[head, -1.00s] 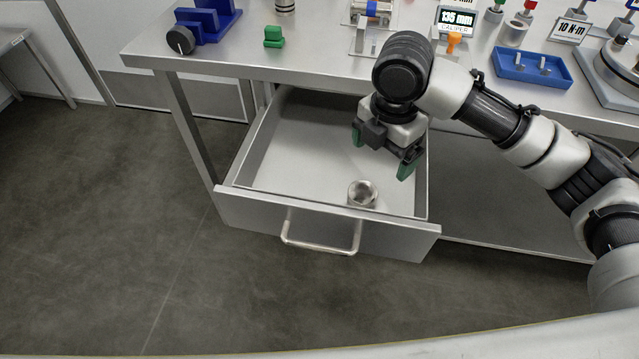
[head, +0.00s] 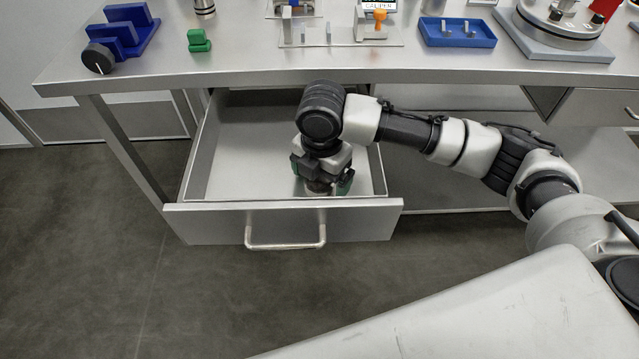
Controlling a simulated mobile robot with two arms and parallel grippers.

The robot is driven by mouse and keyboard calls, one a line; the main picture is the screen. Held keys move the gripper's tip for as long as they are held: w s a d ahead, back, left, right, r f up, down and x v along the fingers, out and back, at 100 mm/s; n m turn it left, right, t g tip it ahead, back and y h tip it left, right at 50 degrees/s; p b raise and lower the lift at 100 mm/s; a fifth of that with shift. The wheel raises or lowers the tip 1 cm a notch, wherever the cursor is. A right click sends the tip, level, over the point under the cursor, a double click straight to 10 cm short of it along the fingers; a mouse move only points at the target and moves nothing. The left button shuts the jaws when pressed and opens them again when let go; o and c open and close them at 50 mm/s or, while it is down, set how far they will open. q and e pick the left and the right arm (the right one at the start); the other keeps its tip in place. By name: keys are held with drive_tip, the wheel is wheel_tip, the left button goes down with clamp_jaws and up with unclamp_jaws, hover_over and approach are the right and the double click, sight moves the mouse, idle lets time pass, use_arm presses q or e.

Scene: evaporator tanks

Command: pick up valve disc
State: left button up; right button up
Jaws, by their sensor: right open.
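A small round metal piece (head: 318,188), which looks like the valve disc, sits in the open drawer (head: 283,220) close to its front wall. My right gripper (head: 322,178) points down into the drawer, right over this piece. Its green-tipped fingers are open, one on the left and one on the right of the piece. The gripper body hides most of the piece, and I cannot tell whether the fingers touch it. My left gripper is not in view.
The metal table (head: 245,66) stands above the drawer. On it are a blue rack (head: 125,35), a green block (head: 198,41), a blue tray (head: 457,33) and a caliper stand (head: 375,22). The drawer's left part is empty. Its handle (head: 285,243) sticks out in front.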

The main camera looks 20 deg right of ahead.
drive_tip(key=shift+f, duration=0.1)
drive_tip(key=c, duration=1.2)
